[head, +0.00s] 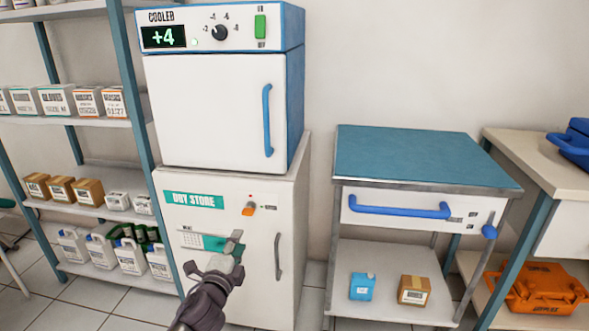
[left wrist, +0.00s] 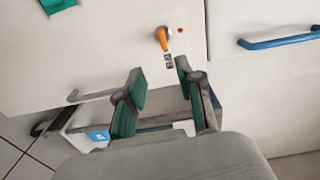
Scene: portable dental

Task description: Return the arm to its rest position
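My left gripper (head: 214,256) shows in the head view in front of the dry store cabinet (head: 295,185), reaching up from the bottom edge. Its two fingers are spread apart with nothing between them. In the left wrist view the open left gripper (left wrist: 160,82) points at a pale cabinet front with an orange knob (left wrist: 161,38). I see no contact between the fingers and the cabinet. My right gripper is not in view.
The cooler (head: 205,110) stands on the dry store, its door shut. A blue-topped cart (head: 420,160) is to the right, with a blue container (head: 362,287) and a small carton (head: 413,290) below. Shelving (head: 75,122) is at left, an orange case (head: 537,290) at far right.

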